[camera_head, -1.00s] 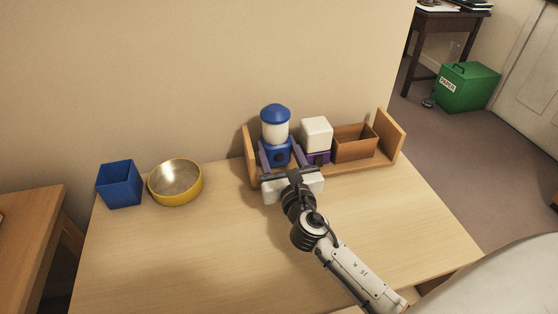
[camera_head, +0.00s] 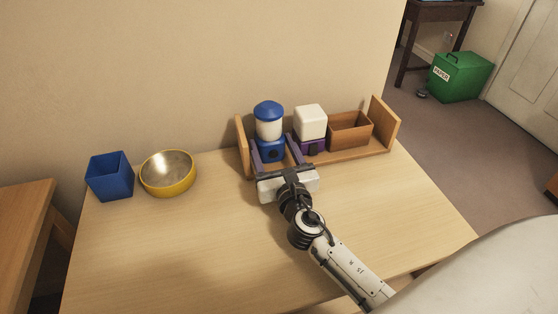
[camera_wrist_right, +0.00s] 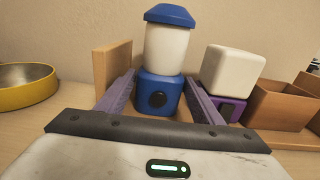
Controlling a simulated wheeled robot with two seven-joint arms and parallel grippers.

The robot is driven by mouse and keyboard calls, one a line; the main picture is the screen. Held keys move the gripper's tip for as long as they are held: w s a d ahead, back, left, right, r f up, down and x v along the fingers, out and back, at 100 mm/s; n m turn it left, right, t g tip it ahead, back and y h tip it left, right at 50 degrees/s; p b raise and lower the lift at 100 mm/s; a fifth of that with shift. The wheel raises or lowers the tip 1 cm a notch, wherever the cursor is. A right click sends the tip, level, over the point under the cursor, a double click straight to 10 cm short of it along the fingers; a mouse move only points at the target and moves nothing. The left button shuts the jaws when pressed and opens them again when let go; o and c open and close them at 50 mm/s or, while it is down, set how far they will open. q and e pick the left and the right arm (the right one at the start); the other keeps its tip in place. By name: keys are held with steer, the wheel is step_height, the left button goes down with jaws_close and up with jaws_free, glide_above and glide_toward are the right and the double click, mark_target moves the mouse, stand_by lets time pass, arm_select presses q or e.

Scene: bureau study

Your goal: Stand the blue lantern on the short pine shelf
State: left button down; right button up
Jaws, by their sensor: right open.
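The blue lantern (camera_head: 269,130) has a blue cap, a white middle and a blue base. It stands upright at the left end of the short pine shelf (camera_head: 243,146), beside its left end board. My right gripper (camera_head: 274,156) is open, with its two purple-grey fingers on either side of the lantern's base. The right wrist view shows the lantern (camera_wrist_right: 163,52) between the spread fingers, with a visible gap on each side of the base. The contact under the lantern is mostly hidden by the gripper. My left gripper is not in view.
A white and purple lantern-like object (camera_head: 311,127) and an open brown box (camera_head: 350,131) stand on the shelf to the right. A yellow bowl (camera_head: 168,174) and a blue cup (camera_head: 110,176) stand on the table (camera_head: 200,240) at left. The front of the table is clear.

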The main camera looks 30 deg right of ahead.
steer(key=v, duration=1)
steer(key=shift+s+a, duration=0.15)
steer(key=shift+s, duration=0.35)
